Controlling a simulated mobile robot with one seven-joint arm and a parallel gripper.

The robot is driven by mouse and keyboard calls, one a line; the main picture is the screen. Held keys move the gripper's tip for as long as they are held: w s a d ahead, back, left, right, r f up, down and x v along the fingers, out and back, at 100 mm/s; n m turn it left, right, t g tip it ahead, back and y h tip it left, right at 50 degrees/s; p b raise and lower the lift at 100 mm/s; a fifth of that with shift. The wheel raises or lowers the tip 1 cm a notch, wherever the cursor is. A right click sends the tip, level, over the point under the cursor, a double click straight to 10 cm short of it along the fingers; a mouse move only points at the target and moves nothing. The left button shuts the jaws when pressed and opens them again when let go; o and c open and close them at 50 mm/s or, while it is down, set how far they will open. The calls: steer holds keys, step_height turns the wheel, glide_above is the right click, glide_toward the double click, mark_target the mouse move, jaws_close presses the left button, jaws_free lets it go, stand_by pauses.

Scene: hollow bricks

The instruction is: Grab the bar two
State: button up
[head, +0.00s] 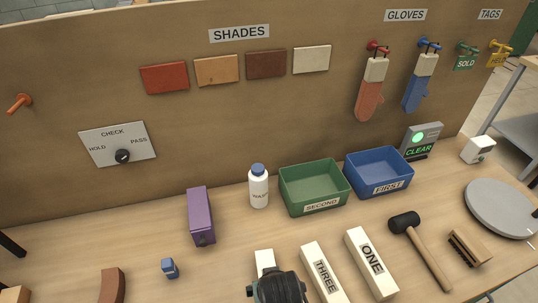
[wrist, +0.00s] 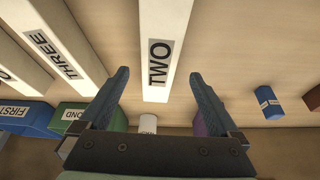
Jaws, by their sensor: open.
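The bar two is a long cream block with a TWO label. In the wrist view the bar two (wrist: 164,30) lies between and beyond my open fingers, its label readable. In the head view only the far end of the bar two (head: 264,259) shows; my gripper (head: 279,288) hides the rest from above. My gripper also shows in the wrist view (wrist: 159,85), open and empty, its fingers apart on either side of the bar's line. I cannot tell the height gap.
Bar THREE (head: 324,273) and bar ONE (head: 371,264) lie to the right in the head view. A purple block (head: 201,215), a small blue block (head: 170,268) and a white bottle (head: 259,187) stand nearby. Green (head: 314,187) and blue (head: 378,172) bins stand behind.

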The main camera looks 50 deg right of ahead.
steer(key=shift+d+f, duration=0.1)
steer(key=shift+f, duration=0.6)
steer(key=shift+p+x, duration=0.3)
steer(key=shift+x, duration=1.85)
jaws_close()
steer(key=shift+r, duration=0.15)
